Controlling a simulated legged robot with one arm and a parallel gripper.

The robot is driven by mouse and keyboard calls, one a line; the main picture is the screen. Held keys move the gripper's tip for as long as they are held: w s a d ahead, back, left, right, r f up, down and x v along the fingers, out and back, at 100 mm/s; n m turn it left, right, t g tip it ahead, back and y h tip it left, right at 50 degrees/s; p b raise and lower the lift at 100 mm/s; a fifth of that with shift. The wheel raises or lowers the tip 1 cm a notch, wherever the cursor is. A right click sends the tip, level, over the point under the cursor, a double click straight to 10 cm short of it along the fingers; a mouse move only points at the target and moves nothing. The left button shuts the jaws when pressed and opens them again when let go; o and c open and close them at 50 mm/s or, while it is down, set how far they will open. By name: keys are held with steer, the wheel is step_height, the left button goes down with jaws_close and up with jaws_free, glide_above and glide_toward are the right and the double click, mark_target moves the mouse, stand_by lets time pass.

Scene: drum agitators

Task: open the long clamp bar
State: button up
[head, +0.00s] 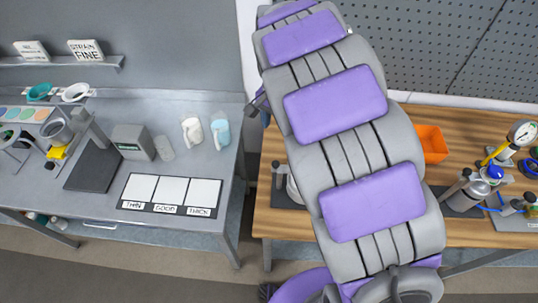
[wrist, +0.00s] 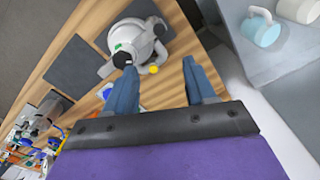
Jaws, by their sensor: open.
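My gripper (wrist: 159,66) is open in the wrist view, its two blue fingers apart with nothing between them. Beyond the fingertips, a grey-white machine (wrist: 133,38) with a green label stands on a dark plate on the wooden bench. I cannot make out the long clamp bar for certain in either view. In the head view my arm hides the gripper and most of a small device (head: 281,172) at the bench's left end.
The wooden bench (head: 268,225) also carries an orange bin (head: 432,143), a metal vessel (head: 489,187) and a dial gauge (head: 522,133). A gap separates it from the grey table (head: 230,120) with two jugs (head: 220,129) and sample cards (head: 172,190). A pegboard stands behind.

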steer(key=a, duration=0.1)
glide_toward(275, 162)
steer(key=f, duration=0.5)
steer(key=a+f, duration=0.1)
steer(key=f, duration=0.1)
steer(key=shift+f, duration=0.15)
steer(key=shift+d+f, duration=0.5)
steer(key=shift+d, duration=0.5)
steer(key=shift+a+f, duration=0.1)
steer(key=shift+a, duration=0.6)
steer(key=c, duration=0.5)
steer(key=shift+d, duration=0.3)
steer(key=c, duration=0.4)
steer(key=shift+a, duration=0.1)
jaws_close()
